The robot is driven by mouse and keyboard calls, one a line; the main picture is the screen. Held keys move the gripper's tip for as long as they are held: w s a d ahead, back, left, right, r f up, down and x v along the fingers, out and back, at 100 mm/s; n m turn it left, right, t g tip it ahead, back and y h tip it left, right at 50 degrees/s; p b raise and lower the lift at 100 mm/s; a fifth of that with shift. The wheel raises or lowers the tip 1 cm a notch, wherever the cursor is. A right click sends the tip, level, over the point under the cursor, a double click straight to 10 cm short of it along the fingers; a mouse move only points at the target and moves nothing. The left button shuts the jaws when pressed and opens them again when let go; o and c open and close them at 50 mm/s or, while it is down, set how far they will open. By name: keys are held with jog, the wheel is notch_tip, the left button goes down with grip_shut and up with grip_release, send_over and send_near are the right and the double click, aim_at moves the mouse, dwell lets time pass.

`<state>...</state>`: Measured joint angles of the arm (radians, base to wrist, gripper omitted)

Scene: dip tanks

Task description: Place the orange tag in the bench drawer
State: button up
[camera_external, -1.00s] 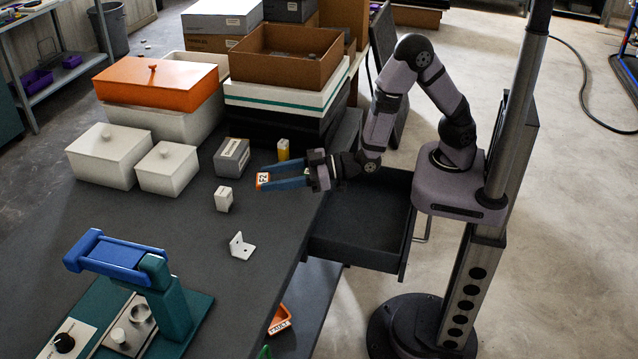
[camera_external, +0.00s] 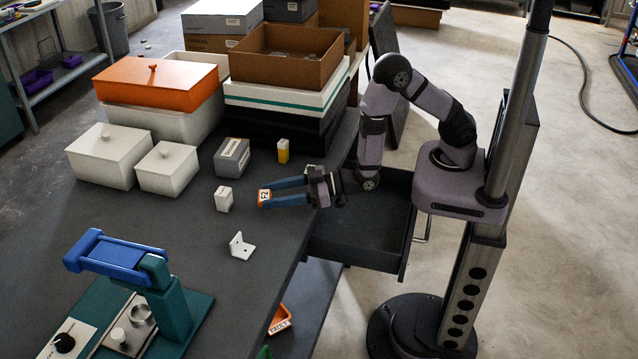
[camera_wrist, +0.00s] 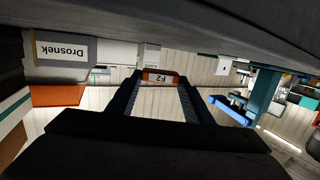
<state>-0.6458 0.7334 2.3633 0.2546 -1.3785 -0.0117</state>
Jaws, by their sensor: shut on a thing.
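The orange tag (camera_external: 264,195), with a white label reading "FZ" or similar, is between the blue fingertips of my gripper (camera_external: 266,196). It also shows in the wrist view (camera_wrist: 158,76), at the ends of the two fingers. My gripper is shut on it and holds it above the dark bench near its right edge, pointing left. The bench drawer (camera_external: 364,252) is pulled open at the bench's right side, to the right of and below the gripper. The visible part of its inside looks empty; my arm hides some of its back.
A white block (camera_external: 223,199), a white bracket (camera_external: 241,246), a grey labelled box (camera_external: 231,157) and a yellow item (camera_external: 283,151) stand near the gripper. White lidded tanks (camera_external: 110,156) and an open brown box (camera_external: 285,55) are behind. A blue-and-teal device (camera_external: 165,300) is at front left.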

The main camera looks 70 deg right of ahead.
aim_at(302, 208)
jog(key=shift+f, duration=1.9)
jog(key=shift+f, duration=0.3)
jog(key=o, duration=1)
jog(key=shift+r, duration=0.1)
jog(key=shift+r, duration=0.1)
jog(key=shift+s+d, duration=0.25)
jog(key=shift+s, duration=0.3)
jog(key=b+v, duration=0.1)
jog(key=v, duration=0.5)
jog(key=shift+d, duration=0.1)
jog(key=shift+o, duration=1.3)
